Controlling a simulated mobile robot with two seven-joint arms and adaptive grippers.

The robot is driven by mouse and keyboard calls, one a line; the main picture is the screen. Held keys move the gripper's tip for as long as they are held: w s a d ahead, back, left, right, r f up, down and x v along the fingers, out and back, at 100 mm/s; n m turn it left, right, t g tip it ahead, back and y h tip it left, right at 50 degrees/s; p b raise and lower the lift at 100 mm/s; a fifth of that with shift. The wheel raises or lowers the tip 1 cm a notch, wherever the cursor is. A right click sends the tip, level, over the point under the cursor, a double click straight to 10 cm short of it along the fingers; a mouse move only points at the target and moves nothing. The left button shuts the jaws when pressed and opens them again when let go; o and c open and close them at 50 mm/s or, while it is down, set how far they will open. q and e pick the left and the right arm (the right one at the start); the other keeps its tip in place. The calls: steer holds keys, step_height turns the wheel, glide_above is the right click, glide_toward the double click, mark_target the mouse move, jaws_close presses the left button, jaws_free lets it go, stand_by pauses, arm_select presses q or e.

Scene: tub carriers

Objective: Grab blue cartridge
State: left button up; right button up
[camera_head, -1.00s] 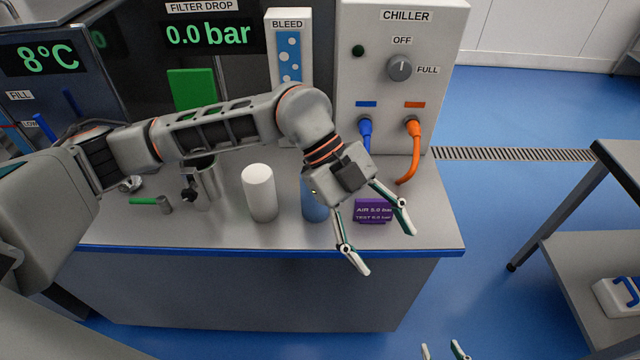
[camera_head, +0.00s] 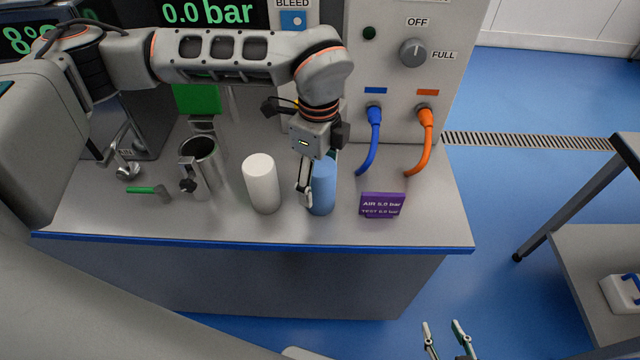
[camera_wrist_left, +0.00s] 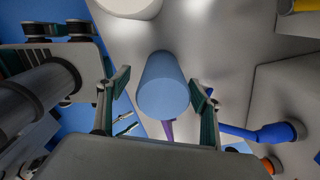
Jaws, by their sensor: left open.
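The blue cartridge (camera_head: 322,190) stands upright on the grey bench top, just left of the purple sign. My left gripper (camera_head: 315,178) points down at it, and one finger shows in front of the cartridge's left side. In the left wrist view the cartridge (camera_wrist_left: 163,85) lies between the two spread fingers of my left gripper (camera_wrist_left: 160,84), with a visible gap on the finger sides. My left gripper is open and holds nothing. My right gripper (camera_head: 444,326) shows only its fingertips at the bottom edge, spread apart and empty.
A white cartridge (camera_head: 262,184) stands close to the left. The purple sign (camera_head: 381,205) stands to the right. Blue hose (camera_head: 371,145) and orange hose (camera_head: 420,145) hang from the chiller behind.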

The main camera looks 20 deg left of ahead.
arm_select(q)
step_height(320, 180, down, 5)
steer(key=shift+w+r, duration=0.15)
steer(key=c, duration=1.4)
steer(key=shift+r, duration=0.1)
